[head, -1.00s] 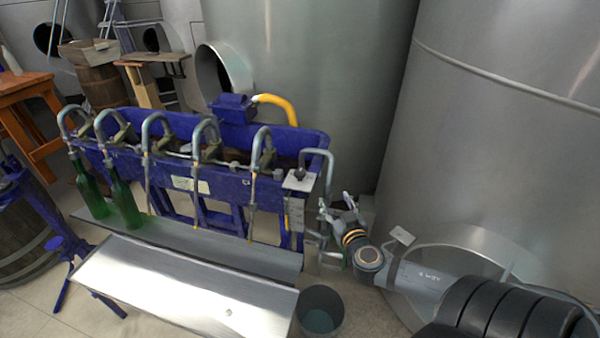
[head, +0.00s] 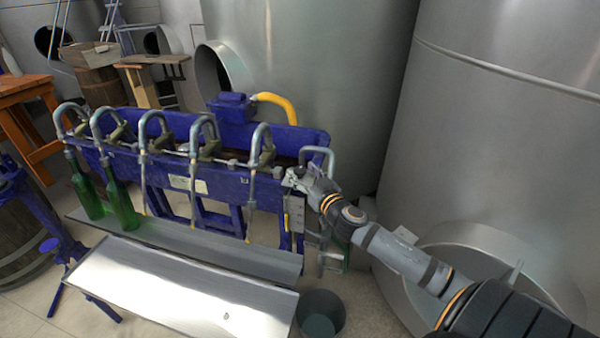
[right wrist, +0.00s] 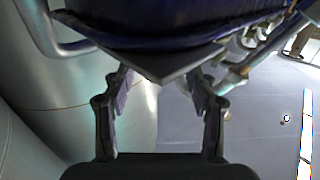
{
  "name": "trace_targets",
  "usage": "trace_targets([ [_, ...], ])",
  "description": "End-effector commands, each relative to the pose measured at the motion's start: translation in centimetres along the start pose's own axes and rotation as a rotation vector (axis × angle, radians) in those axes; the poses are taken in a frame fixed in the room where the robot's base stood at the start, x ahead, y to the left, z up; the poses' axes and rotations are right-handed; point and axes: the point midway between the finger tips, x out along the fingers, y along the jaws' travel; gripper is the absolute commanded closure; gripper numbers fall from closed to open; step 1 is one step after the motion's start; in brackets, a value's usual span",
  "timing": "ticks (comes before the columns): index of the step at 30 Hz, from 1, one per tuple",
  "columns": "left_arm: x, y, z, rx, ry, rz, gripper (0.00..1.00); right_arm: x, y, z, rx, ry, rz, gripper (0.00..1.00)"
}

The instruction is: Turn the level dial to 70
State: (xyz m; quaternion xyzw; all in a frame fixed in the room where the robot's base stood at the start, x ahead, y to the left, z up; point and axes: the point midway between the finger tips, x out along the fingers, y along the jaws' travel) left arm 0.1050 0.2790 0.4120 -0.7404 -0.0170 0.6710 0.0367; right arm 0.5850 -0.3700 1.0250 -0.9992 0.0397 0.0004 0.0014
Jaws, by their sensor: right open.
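The level dial sits on a small grey plate (head: 289,181) at the right end of the blue filling machine (head: 225,181). My right gripper (head: 299,177) is at this plate and covers much of the dial, so its pointer and scale cannot be read. In the right wrist view, the right gripper (right wrist: 160,92) is open, with its two fingers apart. The plate's grey corner (right wrist: 152,66) shows just beyond and between the fingers. I cannot tell whether the fingers touch the dial. My left gripper is not in view.
Curved filling spouts (head: 205,130) line the machine, with two green bottles (head: 122,205) at its left. A metal tray (head: 180,285) and a grey bucket (head: 320,314) stand in front. A large steel tank (head: 500,140) stands close on the right.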

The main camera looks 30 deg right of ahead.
Motion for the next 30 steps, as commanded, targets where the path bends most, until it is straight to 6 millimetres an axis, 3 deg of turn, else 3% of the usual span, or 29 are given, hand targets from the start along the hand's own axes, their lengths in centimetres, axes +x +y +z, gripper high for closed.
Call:
trace_targets([
  [6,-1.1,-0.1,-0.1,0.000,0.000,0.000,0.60,1.7,0.0,-0.2,0.001,0.000,0.000,0.42],
  [15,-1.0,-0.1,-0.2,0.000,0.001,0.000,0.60,1.9,-0.1,-0.1,-0.003,0.000,-0.002,0.42],
  [27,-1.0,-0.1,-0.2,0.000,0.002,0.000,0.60,1.9,-0.1,-0.1,-0.003,0.000,-0.002,0.95],
  [30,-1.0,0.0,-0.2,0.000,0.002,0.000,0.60,1.9,-0.1,-0.1,-0.002,0.000,0.000,0.98],
])
